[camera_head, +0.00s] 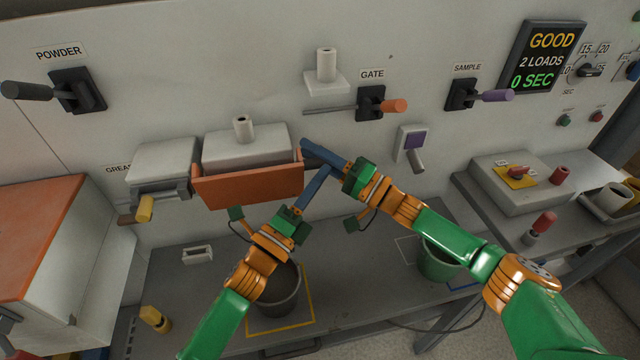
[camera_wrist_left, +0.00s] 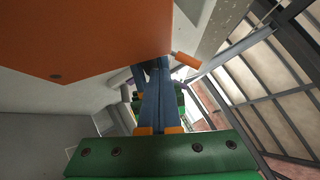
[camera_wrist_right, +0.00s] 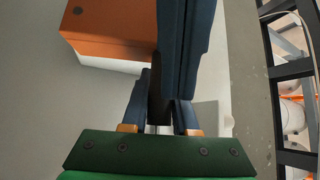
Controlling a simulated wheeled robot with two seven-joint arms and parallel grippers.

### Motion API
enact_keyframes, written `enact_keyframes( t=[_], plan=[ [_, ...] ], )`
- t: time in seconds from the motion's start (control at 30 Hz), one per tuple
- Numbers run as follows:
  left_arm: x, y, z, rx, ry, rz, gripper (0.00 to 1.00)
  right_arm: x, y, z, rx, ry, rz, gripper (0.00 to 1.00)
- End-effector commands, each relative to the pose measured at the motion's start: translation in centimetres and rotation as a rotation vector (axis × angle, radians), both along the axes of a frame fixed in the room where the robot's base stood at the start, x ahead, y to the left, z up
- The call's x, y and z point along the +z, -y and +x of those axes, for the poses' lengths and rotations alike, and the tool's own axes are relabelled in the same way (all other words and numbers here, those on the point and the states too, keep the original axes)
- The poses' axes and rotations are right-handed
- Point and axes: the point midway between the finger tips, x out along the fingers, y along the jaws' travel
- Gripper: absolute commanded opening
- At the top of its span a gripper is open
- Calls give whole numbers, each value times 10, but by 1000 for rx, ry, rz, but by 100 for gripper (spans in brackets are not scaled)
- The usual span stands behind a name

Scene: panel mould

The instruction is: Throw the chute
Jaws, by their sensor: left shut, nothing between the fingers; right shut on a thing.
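No label reading chute shows. An orange-red trough (camera_head: 250,187) is fixed to the wall under a grey box, and its corner also fills the top of the left wrist view (camera_wrist_left: 85,35). My right gripper (camera_head: 306,147) is at the trough's right end, shut on a dark piece (camera_wrist_right: 155,98) that is mostly hidden by the fingers. My left gripper (camera_head: 328,170) is shut and empty, just below the right gripper's fingers and right of the trough. The fingers of both grippers overlap in the head view, and I cannot tell whether they touch.
The gate lever (camera_head: 393,106), sample lever (camera_head: 495,96) and powder lever (camera_head: 28,91) are on the wall. A dark bucket (camera_head: 290,300) stands on the bench below my left arm, and a green bucket (camera_head: 436,262) below my right arm. The display (camera_head: 548,57) reads GOOD, 2 LOADS, 0 SEC.

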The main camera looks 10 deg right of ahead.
Motion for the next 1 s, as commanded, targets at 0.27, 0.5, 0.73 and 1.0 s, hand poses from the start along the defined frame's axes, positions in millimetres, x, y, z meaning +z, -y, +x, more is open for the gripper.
enact_keyframes(
  t=[0.27, 0.5, 0.73, 1.0],
  plan=[
    [0, -1, 1, 4, 0, -1, 0, -7, -1, -1, 0, -11, -9, 39],
    [0, -1, 1, 3, 0, 0, 0, -5, 0, -1, -1, -8, -8, 39],
    [0, -1, 1, 2, 1, 0, 0, -6, 3, -3, 0, -8, -6, 39],
    [0, -1, 1, 3, 1, -1, 0, -24, 53, -49, -3, -12, -11, 39]
  ],
)
